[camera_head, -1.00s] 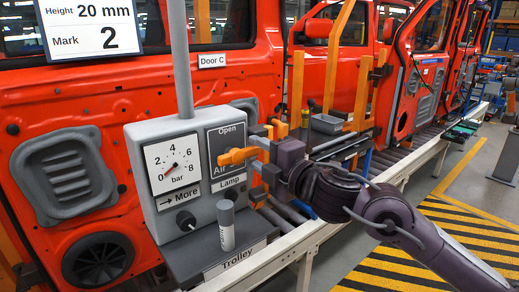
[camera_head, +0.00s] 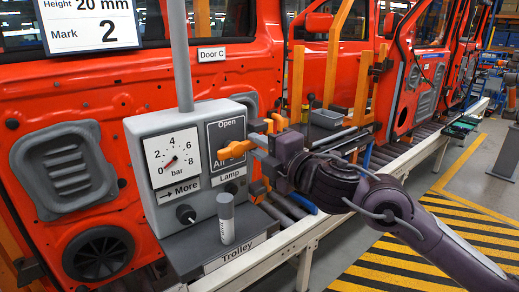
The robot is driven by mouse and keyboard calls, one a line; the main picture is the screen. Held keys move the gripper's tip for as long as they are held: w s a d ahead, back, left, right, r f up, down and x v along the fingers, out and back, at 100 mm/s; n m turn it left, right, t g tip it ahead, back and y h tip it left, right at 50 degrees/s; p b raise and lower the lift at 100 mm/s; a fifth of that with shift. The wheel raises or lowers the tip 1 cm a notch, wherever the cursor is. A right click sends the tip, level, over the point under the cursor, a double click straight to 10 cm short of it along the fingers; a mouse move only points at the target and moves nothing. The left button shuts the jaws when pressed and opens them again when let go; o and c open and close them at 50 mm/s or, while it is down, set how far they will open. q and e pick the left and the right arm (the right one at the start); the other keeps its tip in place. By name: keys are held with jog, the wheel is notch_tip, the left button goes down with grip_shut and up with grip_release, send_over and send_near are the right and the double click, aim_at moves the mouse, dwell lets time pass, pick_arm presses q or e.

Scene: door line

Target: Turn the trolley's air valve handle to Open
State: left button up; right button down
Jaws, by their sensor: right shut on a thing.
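The grey trolley control box (camera_head: 150,208) stands at the centre left, with an air valve panel on its right half marked "Open" at the top and "Air" lower down. The orange valve handle (camera_head: 235,150) lies close to level across the panel, its right end a little higher. It partly covers the "Air" label. My right gripper (camera_head: 259,145) comes from the right and is shut on the handle's right end. The pressure gauge (camera_head: 172,161) beside the panel has its red needle pointing to lower left, near 0. My left gripper is not in view.
A black knob (camera_head: 186,214) and a grey-white cylinder (camera_head: 226,218) are below the gauge and panel. Red doors (camera_head: 60,110) stand close behind. Yellow-black striped floor (camera_head: 395,268) is open at right.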

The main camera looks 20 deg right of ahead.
jog(key=n+b, duration=0.1)
jog(key=n, duration=0.1)
jog(key=r+n+b, duration=0.1)
jog(key=n, duration=0.1)
jog(key=shift+a+r, duration=0.1)
jog(key=shift+a, duration=0.05)
jog(key=n+b, duration=0.1)
jog(key=n, duration=0.1)
jog(key=a+r+n+b, duration=0.1)
jog(key=n, duration=0.1)
jog(key=shift+s+r, duration=0.2)
jog(key=n, duration=0.1)
jog(key=n+b, duration=0.1)
jog(key=a+n+b, duration=0.1)
jog(key=n, duration=0.1)
jog(key=shift+s+r, duration=0.2)
jog(key=shift+r, duration=0.15)
jog(key=n, duration=0.1)
jog(key=a+n+b, duration=0.1)
jog(key=n, duration=0.1)
jog(key=n+b, duration=0.1)
jog(key=n, duration=0.1)
jog(key=shift+s+a+r, duration=0.25)
jog(key=shift+s+a, duration=0.05)
jog(key=shift+n, duration=0.3)
jog(key=c, duration=1.3)
grip_release()
jog(key=shift+b, duration=0.3)
